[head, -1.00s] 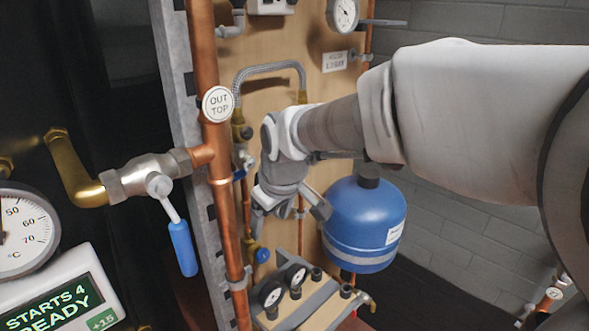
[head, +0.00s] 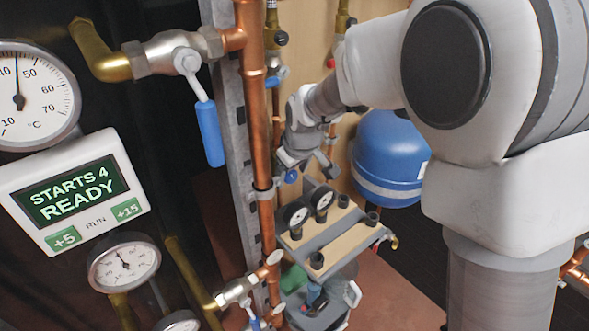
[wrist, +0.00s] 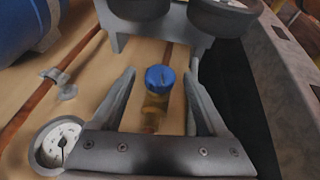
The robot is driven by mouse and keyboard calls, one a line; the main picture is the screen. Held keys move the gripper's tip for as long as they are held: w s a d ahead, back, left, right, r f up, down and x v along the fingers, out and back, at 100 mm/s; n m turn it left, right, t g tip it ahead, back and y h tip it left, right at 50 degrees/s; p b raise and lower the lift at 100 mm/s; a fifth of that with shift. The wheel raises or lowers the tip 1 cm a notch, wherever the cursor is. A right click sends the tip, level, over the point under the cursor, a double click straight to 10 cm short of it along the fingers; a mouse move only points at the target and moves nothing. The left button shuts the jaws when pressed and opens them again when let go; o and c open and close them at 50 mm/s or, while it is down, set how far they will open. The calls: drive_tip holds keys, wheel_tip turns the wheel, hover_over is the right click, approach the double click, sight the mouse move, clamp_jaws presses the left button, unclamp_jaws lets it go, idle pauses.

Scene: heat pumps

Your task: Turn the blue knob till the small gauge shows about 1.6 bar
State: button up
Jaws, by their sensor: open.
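The blue knob (head: 291,176) sits on a brass valve on the wooden board, just below my gripper (head: 303,168). In the wrist view the blue knob (wrist: 160,78) is between my two spread fingers, with a gap on each side. My gripper is open and holds nothing. A small white-faced gauge (wrist: 58,143) shows at lower left of the wrist view, partly covered by my gripper's body. Its needle is dark, but the numbers are too small to read. I cannot make out this gauge in the head view.
A shelf (head: 345,232) with two dark-rimmed gauges (head: 309,205) and several black caps juts out below the knob. A blue tank (head: 388,160) stands to the right. A copper pipe (head: 258,130) and a blue-handled lever (head: 208,132) are to the left.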

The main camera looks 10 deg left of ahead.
drive_tip(key=shift+c, duration=0.3)
clamp_jaws()
drive_tip(key=shift+w+d+g+y, duration=0.1)
drive_tip(key=shift+w+g+y, duration=0.05)
drive_tip(key=shift+g+y, duration=0.15)
drive_tip(key=shift+p, duration=0.4)
drive_tip(key=g+y, duration=0.2)
drive_tip(key=m+g+y+p, duration=0.1)
drive_tip(key=shift+w+d, duration=0.25)
drive_tip(key=shift+w, duration=0.05)
drive_tip(key=g+y+p, duration=0.1)
drive_tip(key=m+g+y+p, duration=0.1)
drive_tip(key=g+y, duration=0.1)
drive_tip(key=shift+w+d+f+y, duration=0.15)
drive_tip(key=shift+f+y, duration=0.05)
drive_tip(key=shift+y, duration=0.1)
drive_tip(key=shift+g, duration=0.3)
drive_tip(key=shift+o, duration=0.3)
unclamp_jaws()
